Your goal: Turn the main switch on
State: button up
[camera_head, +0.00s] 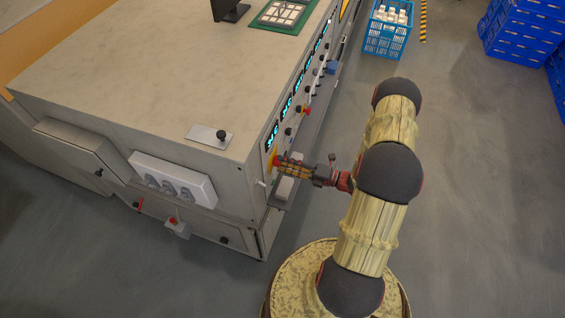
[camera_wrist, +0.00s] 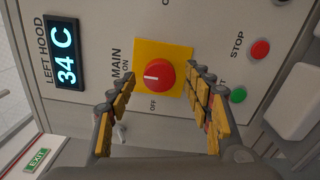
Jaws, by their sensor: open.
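The main switch (camera_wrist: 161,77) is a round red knob on a yellow plate (camera_wrist: 178,51), labelled MAIN, ON and OFF. In the wrist view its short white mark lies across the picture, on the knob's left half, the side where ON is printed. My gripper (camera_wrist: 163,82) is open, with one yellow-padded finger on each side of the knob. I cannot tell whether the fingers touch it. In the head view my gripper (camera_head: 279,161) is at the near end of the cabinet's panel, where it covers most of the switch; only a yellow edge (camera_head: 273,158) of the plate shows.
A red STOP button (camera_wrist: 260,49) and a green button (camera_wrist: 238,94) sit right of the switch. A display (camera_wrist: 65,67) reads 34 C. A blue crate (camera_head: 385,40) stands behind.

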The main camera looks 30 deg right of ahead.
jog(key=v, duration=1)
jog(key=shift+s+d, duration=0.25)
